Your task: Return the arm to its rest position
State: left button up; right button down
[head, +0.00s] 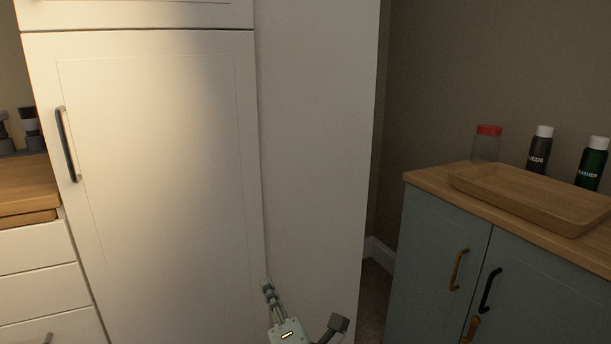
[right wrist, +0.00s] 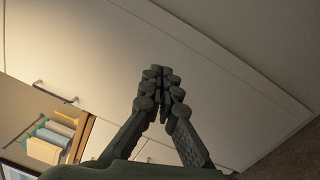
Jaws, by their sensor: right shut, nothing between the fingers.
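My right gripper (head: 268,286) shows at the bottom middle of the head view, in front of the right edge of a tall white cabinet. It is shut, with nothing between its fingers. In the right wrist view its two fingers (right wrist: 160,72) meet at the tips against the white cabinet front behind them. I cannot tell the gap between the fingertips and the cabinet. My left gripper is not in view.
The tall white cabinet (head: 160,170) has a closed door with a dark handle (head: 67,144). At right, a blue-grey cabinet (head: 440,235) carries a wooden tray (head: 530,198), a red-lidded jar (head: 487,143) and two bottles. A narrow floor gap (head: 374,290) lies between the cabinets.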

jog(key=s+d+f+m+g+h, duration=0.35)
jog(key=d+f+m, duration=0.35)
jog(key=d, duration=0.4)
jog(key=s+d+f+m+g+h, duration=0.2)
jog(key=s+d+f+m+h, duration=0.3)
jog(key=d+m, duration=0.45)
jog(key=s+d+f+m+g, duration=0.4)
jog(key=s+d, duration=0.3)
jog(key=s, duration=0.3)
jog(key=s+d+f+m+g, duration=0.4)
jog(key=s+d, duration=0.2)
jog(key=s, duration=0.4)
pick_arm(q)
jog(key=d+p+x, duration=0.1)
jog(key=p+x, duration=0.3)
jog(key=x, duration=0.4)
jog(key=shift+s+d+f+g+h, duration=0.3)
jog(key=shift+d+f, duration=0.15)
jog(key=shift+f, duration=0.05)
pick_arm(e)
jog(key=s+x, duration=0.1)
jog(key=x, duration=0.7)
jog(key=shift+a+f+g, duration=0.4)
jog(key=shift+f+g, duration=0.05)
jog(key=shift+f, duration=0.1)
jog(key=shift+w, duration=0.1)
